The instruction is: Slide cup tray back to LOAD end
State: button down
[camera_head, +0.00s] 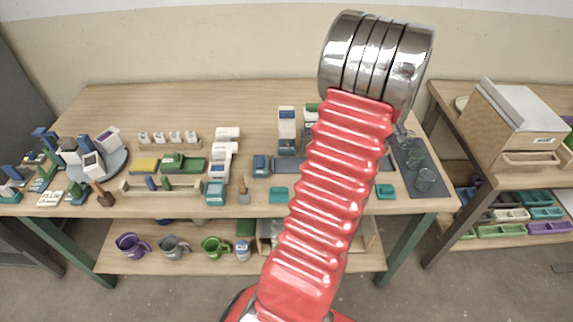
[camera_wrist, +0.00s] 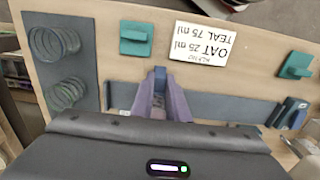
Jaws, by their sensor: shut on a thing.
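My gripper (camera_wrist: 158,85) shows in the wrist view, its two purple-grey fingers close together around a narrow dark-blue upright piece (camera_wrist: 159,84). This piece seems to be part of the cup tray; the rest of it is hidden by the fingers and my wrist housing. A long dark grey-blue track (camera_wrist: 225,108) runs across the bench on both sides of the fingers. In the head view my red arm covers my gripper and the middle of the track; the track's left part (camera_head: 290,168) shows beside the arm. I cannot read a LOAD mark.
Teal blocks (camera_head: 279,194) (camera_head: 385,191) lie near the bench's front edge. A white card (camera_wrist: 205,42) reads OAT 25 ml, TEAL 75 ml. Clear glasses (camera_head: 424,180) stand on a dark mat (camera_head: 408,158) at the right. White-and-blue dispensers (camera_head: 287,122) stand left of my arm.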

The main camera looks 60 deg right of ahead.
jog(key=shift+s+d, duration=0.45)
jog(key=shift+s, duration=0.4)
jog(key=shift+s+d, duration=0.45)
jog(key=shift+s, duration=0.45)
jog(key=shift+s+d, duration=0.45)
jog(key=shift+s, duration=0.4)
jog(key=c, duration=1.8)
grip_release()
notch_tip(320, 180, up, 7)
jog(key=shift+w, duration=0.1)
